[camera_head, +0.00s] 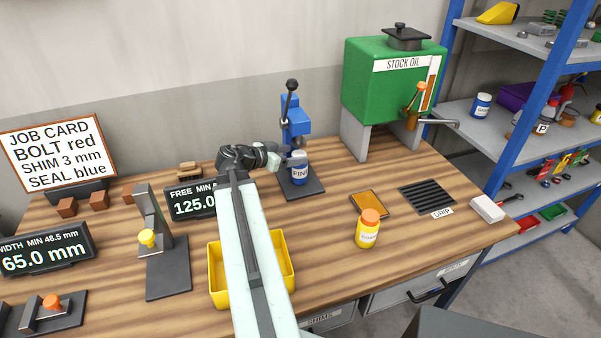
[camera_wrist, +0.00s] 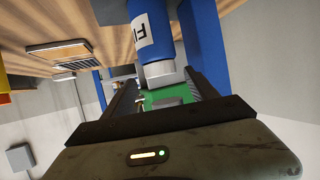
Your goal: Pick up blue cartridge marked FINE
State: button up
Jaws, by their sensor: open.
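The blue cartridge (camera_head: 299,174) has a white label reading FINE and a pale cap. It stands upright on the black base of the blue press in the head view. In the wrist view the cartridge (camera_wrist: 149,22) shows at the top middle with part of its label, its pale end near the gap between my fingers. My gripper (camera_head: 279,156) is open, just left of the cartridge near its cap; its fingers also show in the wrist view (camera_wrist: 162,92). I cannot tell whether a finger touches the cartridge.
The blue press (camera_head: 294,118) rises right behind the cartridge. A yellow jar with an orange lid (camera_head: 367,232) stands to the right, near a drip grate (camera_head: 427,197). A yellow bin (camera_head: 286,262) lies under my arm. The green oil tank (camera_head: 385,80) stands at the back right.

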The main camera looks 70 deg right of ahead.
aim_at(303, 155)
jog(key=shift+x, duration=0.9)
jog(key=b+x, duration=0.2)
jog(key=x, duration=0.1)
jog(key=f+x, duration=0.1)
jog(key=shift+w+d+b, duration=0.15)
jog(key=shift+b, duration=0.25)
jog(key=shift+d+f, duration=0.1)
jog(key=shift+d, duration=0.15)
grip_shut()
